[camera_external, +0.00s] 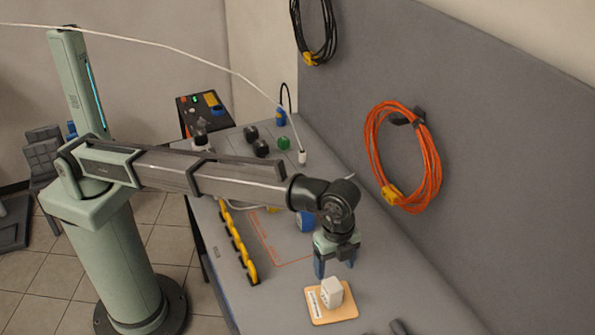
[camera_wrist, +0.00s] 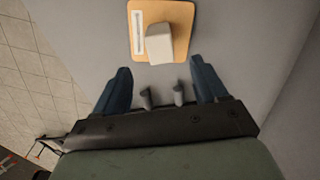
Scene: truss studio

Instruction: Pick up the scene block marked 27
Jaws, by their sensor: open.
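A small white block (camera_external: 331,292) sits on an orange-tan square pad (camera_external: 316,311) near the front of the grey table. In the wrist view the block (camera_wrist: 159,44) rests on the pad (camera_wrist: 180,15) beyond my fingertips. No number can be read on it in either view. My gripper (camera_external: 335,268) is above and just behind the block in the external view, pointing down. Its blue fingers are spread apart with nothing between them, and it also shows in the wrist view (camera_wrist: 160,75).
A yellow rail-like strip (camera_external: 238,243) lies along the table's left edge. A blue roll (camera_external: 306,222) sits behind my gripper. Dark round items (camera_external: 260,148) and a green one (camera_external: 284,143) stand farther back. A grey wall panel with an orange cable coil (camera_external: 404,157) bounds the right.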

